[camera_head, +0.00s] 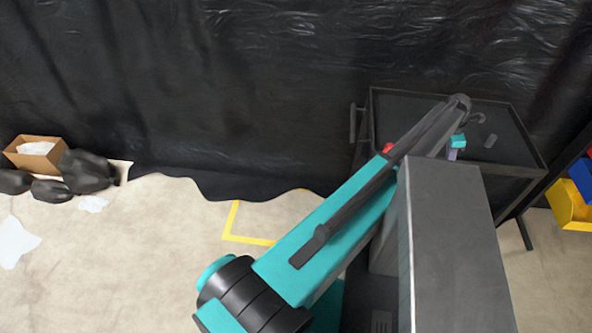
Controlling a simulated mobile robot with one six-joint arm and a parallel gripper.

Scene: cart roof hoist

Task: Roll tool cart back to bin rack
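The tool cart (513,128) is a black cart with a rimmed tray top, at the right against the dark sheeting. A dark upright handle (353,123) shows at its left side. My teal and dark arm reaches up and right across the cart's near left part and hides it. I cannot make out my gripper's fingers. A small grey piece (490,141) lies on the tray. The bin rack (566,163) shows only partly at the right edge, with yellow (568,207), blue (582,180) and red bins, close to the cart's right side.
Black plastic sheeting (270,80) hangs across the back. A cardboard box (36,153) with dark bags (86,172) stands at the left. Yellow tape (247,240) marks a corner on the concrete floor. The floor at left and centre is mostly clear, with white scraps (15,243) at far left.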

